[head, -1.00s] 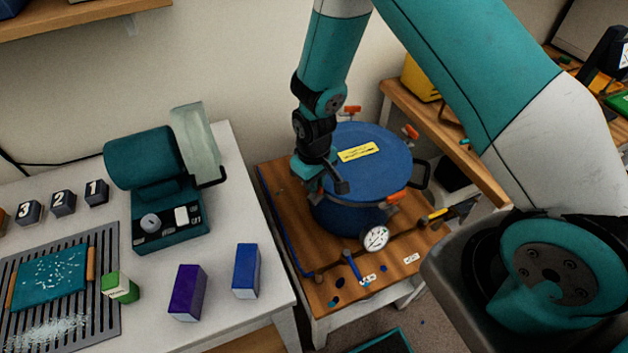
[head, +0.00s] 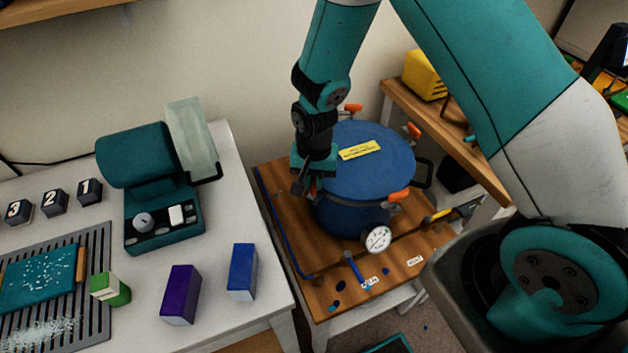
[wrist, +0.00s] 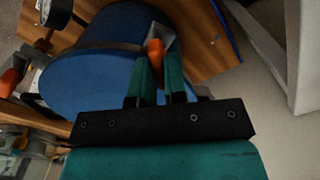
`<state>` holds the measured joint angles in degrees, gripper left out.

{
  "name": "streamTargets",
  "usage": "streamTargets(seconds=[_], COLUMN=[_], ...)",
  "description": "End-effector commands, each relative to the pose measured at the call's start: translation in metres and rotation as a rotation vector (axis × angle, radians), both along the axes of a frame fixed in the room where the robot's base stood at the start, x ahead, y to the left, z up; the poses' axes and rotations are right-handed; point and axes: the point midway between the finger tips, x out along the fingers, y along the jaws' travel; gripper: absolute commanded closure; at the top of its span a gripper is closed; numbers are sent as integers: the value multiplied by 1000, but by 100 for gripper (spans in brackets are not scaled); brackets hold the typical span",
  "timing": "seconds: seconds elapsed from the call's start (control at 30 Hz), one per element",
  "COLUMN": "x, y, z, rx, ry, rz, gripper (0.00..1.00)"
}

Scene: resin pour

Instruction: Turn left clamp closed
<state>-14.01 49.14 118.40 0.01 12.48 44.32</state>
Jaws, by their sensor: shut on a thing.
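The blue pot (head: 362,185) with a round lid stands on a small wooden table. My gripper (head: 303,186) is at the left side of its rim. In the wrist view my gripper (wrist: 160,78) has its two teal fingers around the orange handle of the left clamp (wrist: 156,52), shut on it. In the head view the gripper hides that clamp. Other orange clamp handles show at the back (head: 352,108), the right back (head: 414,130) and the front right (head: 398,196) of the rim.
A pressure gauge (head: 377,238) and a pipe with a blue-handled valve (head: 352,264) are in front of the pot. A white table on the left holds a teal machine (head: 160,200), a purple box (head: 180,294) and a blue box (head: 242,271).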

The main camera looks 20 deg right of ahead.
Motion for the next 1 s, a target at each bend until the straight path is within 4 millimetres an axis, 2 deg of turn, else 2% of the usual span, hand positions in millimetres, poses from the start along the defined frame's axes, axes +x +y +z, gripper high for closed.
streamTargets(seconds=[0.5, 0.7, 1.0], x=[0, 0, 0], y=[0, 0, 0], z=[0, 1, 1], rx=[2, 2, 2], ry=[-2, -2, -2], rz=[-449, -564, -646], gripper=[100, 100, 100])
